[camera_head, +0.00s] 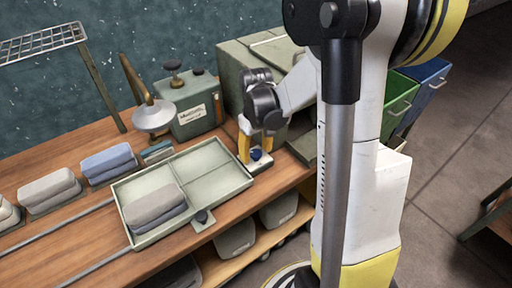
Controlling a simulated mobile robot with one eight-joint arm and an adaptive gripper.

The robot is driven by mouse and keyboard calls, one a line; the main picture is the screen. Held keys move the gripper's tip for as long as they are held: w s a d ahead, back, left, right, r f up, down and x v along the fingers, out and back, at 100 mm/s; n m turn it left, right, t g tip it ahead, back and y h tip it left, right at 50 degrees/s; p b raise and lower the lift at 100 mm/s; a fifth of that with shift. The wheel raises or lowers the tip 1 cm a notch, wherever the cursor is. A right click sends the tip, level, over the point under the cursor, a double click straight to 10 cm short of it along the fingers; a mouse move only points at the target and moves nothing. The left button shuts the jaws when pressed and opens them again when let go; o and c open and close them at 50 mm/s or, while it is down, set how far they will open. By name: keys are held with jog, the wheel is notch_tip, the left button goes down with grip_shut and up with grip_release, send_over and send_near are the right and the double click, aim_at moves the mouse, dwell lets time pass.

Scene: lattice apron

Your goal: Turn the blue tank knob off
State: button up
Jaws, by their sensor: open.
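A small blue knob (257,155) sits on a pale block with a dark base (261,165) near the bench's right end, just right of the tray. My gripper (256,151) points down over it, with yellow-orange fingers apart. One finger is left of the knob and the other is right of it or behind it. The gripper is open; I cannot tell whether either finger touches the knob. Which way the knob is turned is too small to tell. A green tank (194,112) with a white label and dark caps stands behind, to the left.
A pale divided tray (215,165) holding grey folded cloths (155,205) lies left of the gripper. A lamp-like metal dome (154,116) and a large green case (235,75) stand behind. More folded cloths (108,160) lie left. Green (398,105) and blue (428,75) bins stand right.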

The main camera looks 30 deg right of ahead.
aim_at(256, 153)
notch_tip(256, 153, up, 12)
dwell(0.4)
jog(key=shift+f, duration=0.1)
jog(key=s+a+r+t, duration=0.3)
jog(key=s+a+t, duration=0.4)
jog(key=s+a, duration=0.4)
jog(key=shift+a+r+m, duration=0.2)
jog(key=shift+a+m, duration=0.1)
jog(key=shift+a, duration=0.95)
